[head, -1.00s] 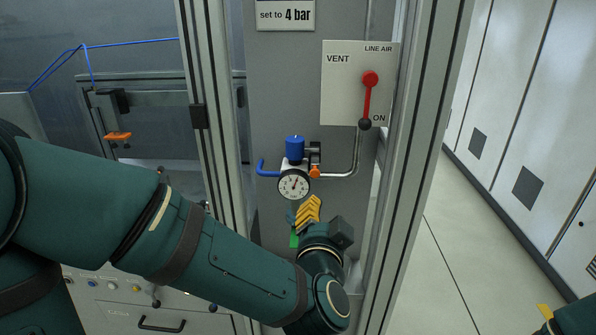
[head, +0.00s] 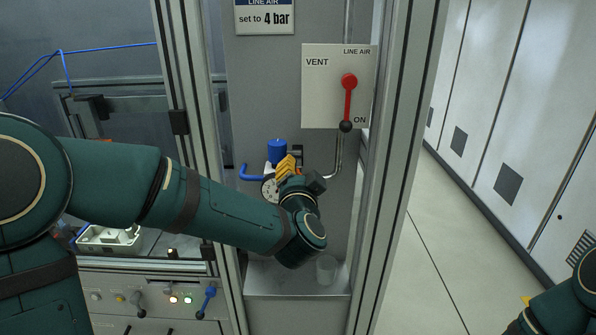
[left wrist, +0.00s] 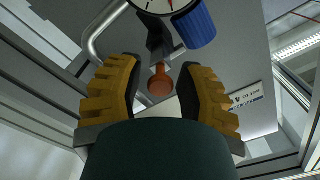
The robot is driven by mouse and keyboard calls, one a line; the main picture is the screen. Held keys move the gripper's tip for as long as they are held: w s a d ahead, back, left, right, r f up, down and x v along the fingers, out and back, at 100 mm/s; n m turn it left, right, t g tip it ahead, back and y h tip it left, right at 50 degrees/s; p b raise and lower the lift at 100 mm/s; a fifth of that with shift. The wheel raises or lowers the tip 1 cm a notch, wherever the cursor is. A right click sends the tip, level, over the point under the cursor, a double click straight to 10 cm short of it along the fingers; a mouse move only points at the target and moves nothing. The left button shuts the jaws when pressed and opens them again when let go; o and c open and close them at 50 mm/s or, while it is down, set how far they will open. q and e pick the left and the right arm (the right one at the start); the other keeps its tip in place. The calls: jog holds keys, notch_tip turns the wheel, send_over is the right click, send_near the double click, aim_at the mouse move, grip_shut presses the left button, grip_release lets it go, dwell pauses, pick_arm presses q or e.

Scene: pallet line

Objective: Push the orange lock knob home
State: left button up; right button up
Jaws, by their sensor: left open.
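That gripper is open, in front of the regulator, overlapping the pressure gauge (head: 269,189). I cannot tell any contact. My right gripper is not clearly shown; only part of the right arm is at the lower right.
The panel (head: 335,85) with a red lever (head: 348,97) pointing down at ON is above right of the gripper. A blue pipe elbow (head: 249,174) is left of the gauge. A clear cup (head: 326,268) stands on the ledge below. Frame posts (head: 390,180) flank the column.

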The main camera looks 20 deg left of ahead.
pick_arm(q)
jog(key=shift+w+a, duration=0.15)
jog(key=shift+w, duration=0.45)
grip_shut()
